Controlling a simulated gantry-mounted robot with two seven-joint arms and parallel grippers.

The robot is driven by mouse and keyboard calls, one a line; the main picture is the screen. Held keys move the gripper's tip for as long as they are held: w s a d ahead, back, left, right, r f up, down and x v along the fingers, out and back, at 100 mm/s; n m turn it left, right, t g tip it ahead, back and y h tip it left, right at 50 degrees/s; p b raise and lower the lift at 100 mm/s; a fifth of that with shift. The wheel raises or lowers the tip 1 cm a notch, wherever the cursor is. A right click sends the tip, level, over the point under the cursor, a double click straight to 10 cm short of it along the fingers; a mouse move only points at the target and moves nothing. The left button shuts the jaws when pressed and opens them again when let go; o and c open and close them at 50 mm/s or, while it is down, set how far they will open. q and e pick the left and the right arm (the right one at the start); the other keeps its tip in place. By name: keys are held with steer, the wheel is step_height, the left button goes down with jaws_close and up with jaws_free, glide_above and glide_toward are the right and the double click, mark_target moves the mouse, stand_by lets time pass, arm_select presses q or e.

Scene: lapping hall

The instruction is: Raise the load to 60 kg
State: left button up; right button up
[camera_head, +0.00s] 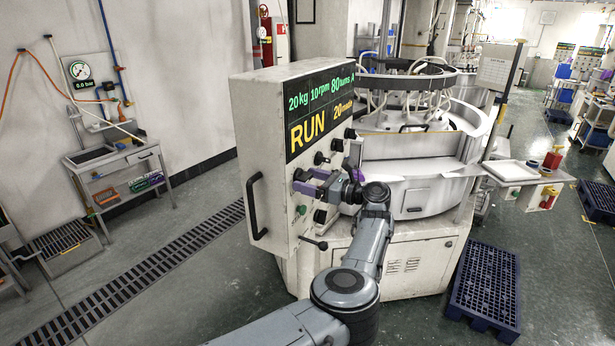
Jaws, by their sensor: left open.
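The machine's control cabinet (262,150) stands in the middle of the head view. Its dark display (318,112) reads 20 kg, 10 rpm, a figure starting with 80, a large yellow RUN, and a smaller yellow 20 whose unit is hard to read. Below it are several dark knobs (320,158), a green button (301,210) and a black lever (314,243). My left gripper (306,182) has purple fingers and is open in front of the panel's lower part. It covers some controls there; I cannot tell whether it touches one. My right gripper is out of view.
The round lapping machine (421,146) stands behind the cabinet. A black handle (256,207) juts from the cabinet's left side. A blue pallet (485,287) lies at right, near a white tray (511,171). A workbench (112,163) stands left; the floor between is clear.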

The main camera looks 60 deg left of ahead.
arm_select(q)
steer(key=shift+s+a, duration=0.2)
steer(key=shift+a, duration=0.2)
steer(key=c, duration=1)
steer(key=shift+o, duration=0.2)
